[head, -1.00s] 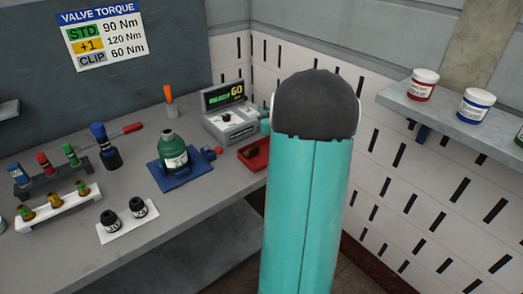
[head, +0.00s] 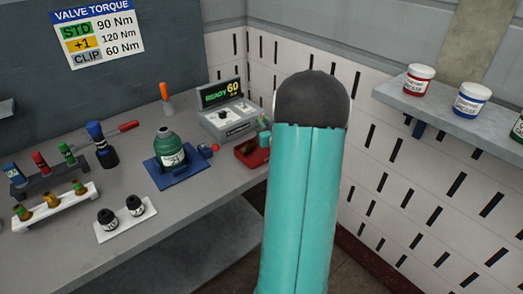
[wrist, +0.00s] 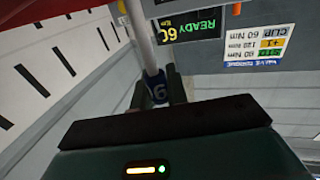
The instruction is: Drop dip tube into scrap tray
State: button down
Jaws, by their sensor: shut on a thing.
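The pale grey dip tube (wrist: 139,32) shows in the wrist view, running up out of the frame from a blue, number-marked piece (wrist: 155,88). My gripper (wrist: 157,78) is shut on this piece, one finger on each side. The red scrap tray (head: 245,154) stands at the right end of the bench in the head view, with something dark in it. A small teal part of my arm's end shows at the tray's right side. The gripper and tube are hidden there behind my arm.
A torque device (head: 229,120) reading READY 60 stands behind the tray. A green cylinder (head: 170,148) sits in a blue fixture (head: 180,178) to the left. Valve racks (head: 55,205) are farther left. A shelf with jars (head: 455,108) is at right.

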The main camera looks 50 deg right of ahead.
jog(key=c, duration=1.3)
grip_release()
jog(key=shift+w, duration=0.1)
jog(key=v, duration=1.3)
jog(key=shift+s+a+f, duration=0.1)
jog(key=shift+s+a, duration=0.1)
jog(key=shift+s, duration=0.15)
